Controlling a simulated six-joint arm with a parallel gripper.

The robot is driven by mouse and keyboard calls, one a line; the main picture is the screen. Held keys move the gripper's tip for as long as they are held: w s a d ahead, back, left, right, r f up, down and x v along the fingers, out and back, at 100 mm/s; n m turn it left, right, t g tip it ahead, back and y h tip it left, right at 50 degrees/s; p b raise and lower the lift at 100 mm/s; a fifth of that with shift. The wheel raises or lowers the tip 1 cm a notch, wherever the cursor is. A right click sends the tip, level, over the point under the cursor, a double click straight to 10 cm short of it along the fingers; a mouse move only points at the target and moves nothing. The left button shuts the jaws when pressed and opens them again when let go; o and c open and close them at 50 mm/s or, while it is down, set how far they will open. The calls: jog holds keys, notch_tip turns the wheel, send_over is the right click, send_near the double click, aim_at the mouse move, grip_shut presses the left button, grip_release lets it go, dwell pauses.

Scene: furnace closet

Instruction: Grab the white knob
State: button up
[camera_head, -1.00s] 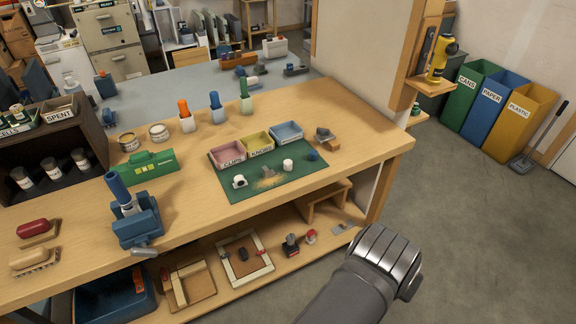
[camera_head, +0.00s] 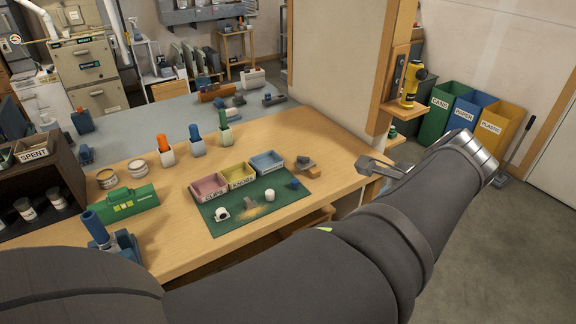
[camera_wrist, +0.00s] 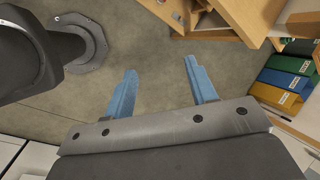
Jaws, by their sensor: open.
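Two small white pieces lie on the green mat (camera_head: 240,226) on the workbench. One is a plain white, upright round knob (camera_head: 270,195) right of centre. The other, a white piece with a dark opening (camera_head: 222,215), lies near the mat's left side. My gripper (camera_wrist: 160,65) is open and empty in the wrist view, its two blue fingers apart over bare floor. Neither white piece shows in the wrist view. In the head view, grey metal at my arm's end shows by the bench's right corner, well right of the mat; the fingers are not clear there.
Pink (camera_head: 210,187), yellow (camera_head: 238,175) and blue (camera_head: 267,161) trays line the mat's back edge. A blue knob (camera_head: 295,184) sits at the mat's right. Bottles and a green case (camera_head: 124,203) stand left. A wall panel (camera_head: 335,75) rises behind the bench's right end.

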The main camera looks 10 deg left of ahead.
jog(key=w+a+g, duration=0.2)
jog(key=w+a, duration=0.2)
jog(key=w, duration=0.5)
jog(key=g+h, duration=0.3)
send_over(270, 192)
notch_tip(270, 192, down, 17)
jog(key=shift+s+r, duration=0.1)
jog(key=shift+s, duration=0.05)
jog(key=shift+w+f, duration=0.2)
jog(key=shift+f, duration=2.5)
jog(key=c, duration=1.1)
